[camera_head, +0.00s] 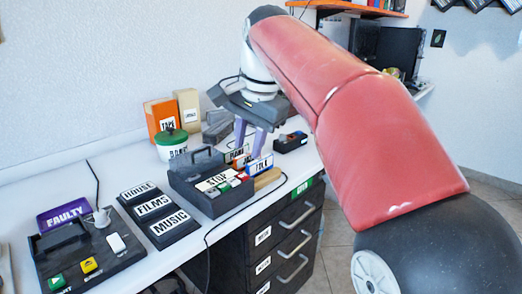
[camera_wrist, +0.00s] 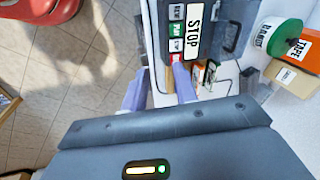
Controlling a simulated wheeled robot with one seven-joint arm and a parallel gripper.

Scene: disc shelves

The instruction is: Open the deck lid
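The deck (camera_head: 185,182) is a dark grey box on the white table, with a STOP label and a row of small coloured, labelled buttons along its front. A dark handle-like frame (camera_head: 203,158) stands at its back; I cannot tell whether the lid is open or shut. In the wrist view the deck (camera_wrist: 229,14) is at the top centre, with its STOP label and buttons towards me. My gripper (camera_head: 249,145) has two purple fingers spread apart and empty, above and behind the deck's right end. In the wrist view my gripper (camera_wrist: 158,92) points towards the button end.
Labelled cases (camera_head: 262,165) stand right beside the deck, under my fingers. HOUSE, FILMS and MUSIC pads (camera_head: 154,207) lie to its left, beside a panel with coloured buttons (camera_head: 90,265). A green-lidded tub (camera_head: 171,146) and orange TAPE box (camera_head: 160,114) stand behind. Drawers (camera_head: 285,245) are below.

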